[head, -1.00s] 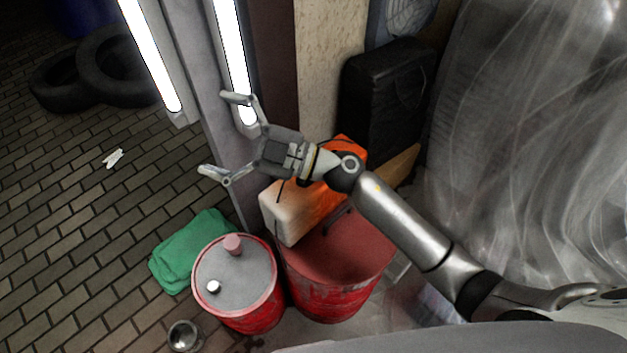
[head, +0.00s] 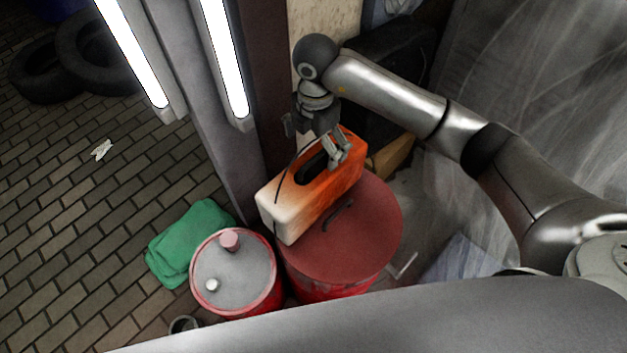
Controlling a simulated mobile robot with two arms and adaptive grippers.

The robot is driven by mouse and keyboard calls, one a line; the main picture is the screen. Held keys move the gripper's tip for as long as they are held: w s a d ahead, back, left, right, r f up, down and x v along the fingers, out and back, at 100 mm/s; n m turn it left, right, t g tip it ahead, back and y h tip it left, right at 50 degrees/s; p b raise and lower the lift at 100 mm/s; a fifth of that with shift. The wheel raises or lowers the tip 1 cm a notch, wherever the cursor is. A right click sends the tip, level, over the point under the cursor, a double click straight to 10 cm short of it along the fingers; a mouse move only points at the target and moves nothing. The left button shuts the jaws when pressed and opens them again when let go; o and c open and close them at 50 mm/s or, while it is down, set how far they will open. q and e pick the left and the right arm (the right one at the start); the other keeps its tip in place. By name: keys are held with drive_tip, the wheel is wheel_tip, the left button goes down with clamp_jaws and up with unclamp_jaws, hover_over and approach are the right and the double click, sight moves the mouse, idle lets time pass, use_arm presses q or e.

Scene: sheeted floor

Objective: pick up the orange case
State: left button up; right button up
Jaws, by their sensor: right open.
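The orange case (head: 343,187) has a white, worn near end and a dark slot-like handle opening in its top. It stands on the red drum (head: 345,247) in the middle of the head view. My right gripper (head: 318,148) points down over the far part of the case. It is open, with one finger at the right side of the handle opening and the other on the left, partly hidden. I cannot tell whether the fingers touch the case. A thin dark cable or wire curves over the left side of the case. My left gripper is not in view.
A smaller red drum with a grey lid (head: 233,277) stands at the front left, beside a green cloth (head: 189,238). A pillar with lit tubes (head: 224,60) rises close left of the gripper. A black case (head: 385,75) stands behind. Brick floor at left is mostly clear.

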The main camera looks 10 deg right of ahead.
sight(314, 167)
drive_tip(key=f, duration=0.6)
drive_tip(key=f+p, duration=0.1)
drive_tip(key=f, duration=0.2)
drive_tip(key=shift+s+a+f, duration=0.2)
drive_tip(key=shift+s, duration=0.05)
drive_tip(key=c, duration=1.5)
